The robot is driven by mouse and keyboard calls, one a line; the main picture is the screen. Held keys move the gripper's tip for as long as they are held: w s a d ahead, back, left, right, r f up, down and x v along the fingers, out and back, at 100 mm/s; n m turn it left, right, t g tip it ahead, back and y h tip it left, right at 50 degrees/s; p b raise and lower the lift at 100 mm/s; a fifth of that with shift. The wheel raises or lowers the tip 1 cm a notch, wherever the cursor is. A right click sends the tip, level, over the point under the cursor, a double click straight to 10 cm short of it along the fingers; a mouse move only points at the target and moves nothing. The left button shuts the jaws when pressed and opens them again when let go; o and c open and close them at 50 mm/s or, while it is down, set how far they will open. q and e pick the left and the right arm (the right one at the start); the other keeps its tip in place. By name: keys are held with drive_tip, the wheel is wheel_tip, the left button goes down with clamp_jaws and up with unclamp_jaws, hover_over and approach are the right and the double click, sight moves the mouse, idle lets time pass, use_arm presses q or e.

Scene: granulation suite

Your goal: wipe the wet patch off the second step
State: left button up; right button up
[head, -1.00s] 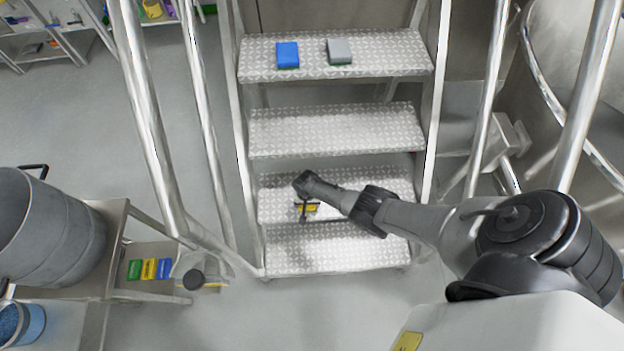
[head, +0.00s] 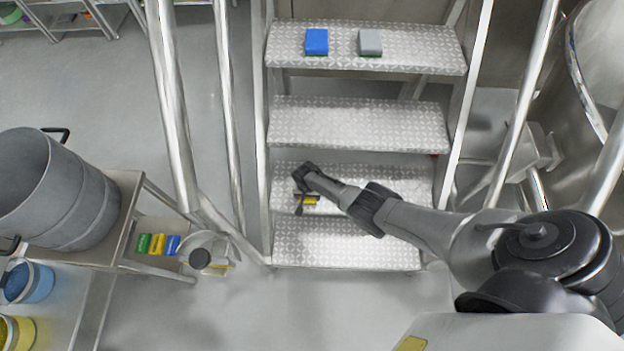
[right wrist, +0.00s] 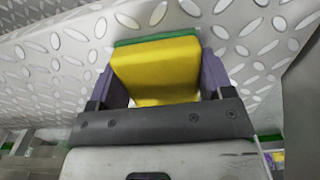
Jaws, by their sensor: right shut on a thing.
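My right gripper (head: 304,197) is over the left part of the second step (head: 390,185), counted from the bottom. It is shut on a yellow sponge (right wrist: 155,72) with a green layer on its far side. In the right wrist view the sponge sits between the two purple-grey fingers, with its green side against or very close to the patterned tread; I cannot tell whether it touches. In the head view only a yellow sliver of it shows under the gripper. I cannot make out a wet patch on the step. My left gripper is not in view.
A blue block (head: 316,42) and a grey block (head: 370,43) lie on the top step (head: 430,50). Handrails (head: 230,120) flank the steps. At left, a steel drum (head: 50,195) stands on a cart, with small green, yellow and blue blocks (head: 158,243) on its lower shelf.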

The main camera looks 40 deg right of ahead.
drive_tip(key=shift+w+a+f, duration=0.1)
drive_tip(key=shift+w+a, duration=0.3)
drive_tip(key=shift+w, duration=0.1)
drive_tip(key=shift+a+r+p, duration=0.1)
drive_tip(key=shift+r+p, duration=0.4)
drive_tip(key=shift+r, duration=0.2)
wheel_tip(320, 180, up, 3)
drive_tip(key=p, duration=0.3)
drive_tip(key=shift+r, duration=0.15)
drive_tip(key=shift+r+p, duration=0.7)
drive_tip(key=shift+p, duration=0.15)
